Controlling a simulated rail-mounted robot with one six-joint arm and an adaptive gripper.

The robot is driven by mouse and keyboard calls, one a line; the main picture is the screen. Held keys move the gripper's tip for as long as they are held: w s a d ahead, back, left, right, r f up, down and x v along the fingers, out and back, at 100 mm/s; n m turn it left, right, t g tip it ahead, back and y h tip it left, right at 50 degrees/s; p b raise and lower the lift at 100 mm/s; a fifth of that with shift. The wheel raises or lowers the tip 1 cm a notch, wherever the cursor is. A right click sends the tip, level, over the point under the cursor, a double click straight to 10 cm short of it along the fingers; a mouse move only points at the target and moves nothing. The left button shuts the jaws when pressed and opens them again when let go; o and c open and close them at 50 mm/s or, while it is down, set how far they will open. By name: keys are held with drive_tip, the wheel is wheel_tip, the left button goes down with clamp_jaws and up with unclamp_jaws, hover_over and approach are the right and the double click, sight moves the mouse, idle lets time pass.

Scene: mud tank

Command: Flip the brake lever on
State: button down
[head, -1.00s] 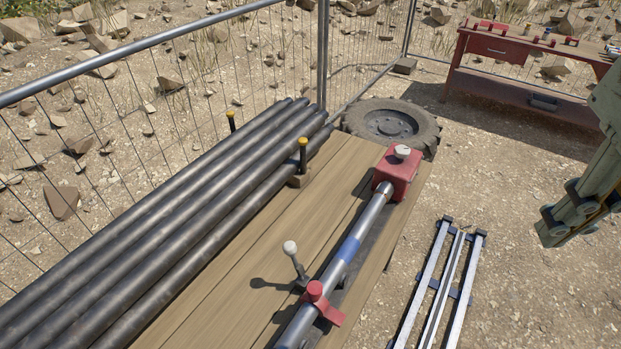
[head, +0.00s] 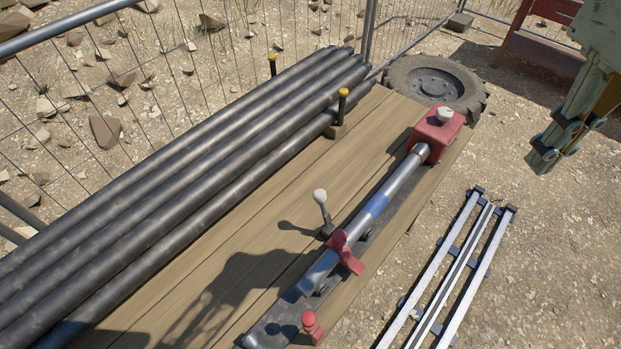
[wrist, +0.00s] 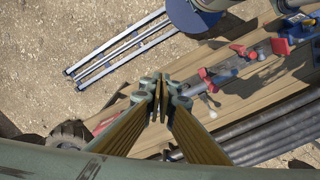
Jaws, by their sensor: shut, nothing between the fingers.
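My gripper (head: 543,158) hangs at the upper right, over the ground side of the bench, well apart from the lever. In the wrist view my gripper (wrist: 164,90) is shut with its fingertips together and empty.
A red box (head: 436,132) with a pale knob sits at the bench's far end. Red clamps (head: 345,254) hold the tube. Dark pipes (head: 200,165) lie along the left, with yellow-topped posts (head: 343,100). A metal rail frame (head: 445,265) lies on the ground at right.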

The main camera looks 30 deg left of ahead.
drive_tip(key=w+a+f+n+g+h+p, duration=0.1)
drive_tip(key=w+a+f+n, duration=0.35)
drive_tip(key=a, duration=0.55)
drive_tip(key=w+a+f+n+g+h+p, duration=0.1)
drive_tip(key=w+a+f+n+p, duration=0.1)
drive_tip(key=w+a+f+n, duration=0.5)
drive_tip(key=s+a+f+n, duration=0.2)
drive_tip(key=a+f+n, duration=0.1)
drive_tip(key=a, duration=0.6)
drive_tip(key=s+a+f+n+h+p, duration=0.1)
drive_tip(key=s+a+f+n, duration=0.2)
drive_tip(key=a, duration=0.6)
drive_tip(key=s+a+f+n+h+p, duration=0.1)
drive_tip(key=s+a+f+n, duration=0.2)
drive_tip(key=a, duration=0.7)
drive_tip(key=shift+s+f+n, duration=0.2)
drive_tip(key=shift+f+n, duration=0.45)
drive_tip(key=shift+n, duration=0.6)
drive_tip(key=shift+f, duration=0.1)
drive_tip(key=s+d+f, duration=0.3)
drive_tip(key=d+f, duration=0.4)
drive_tip(key=f, duration=0.1)
drive_tip(key=shift+d+f, duration=0.15)
drive_tip(key=shift+f, duration=0.25)
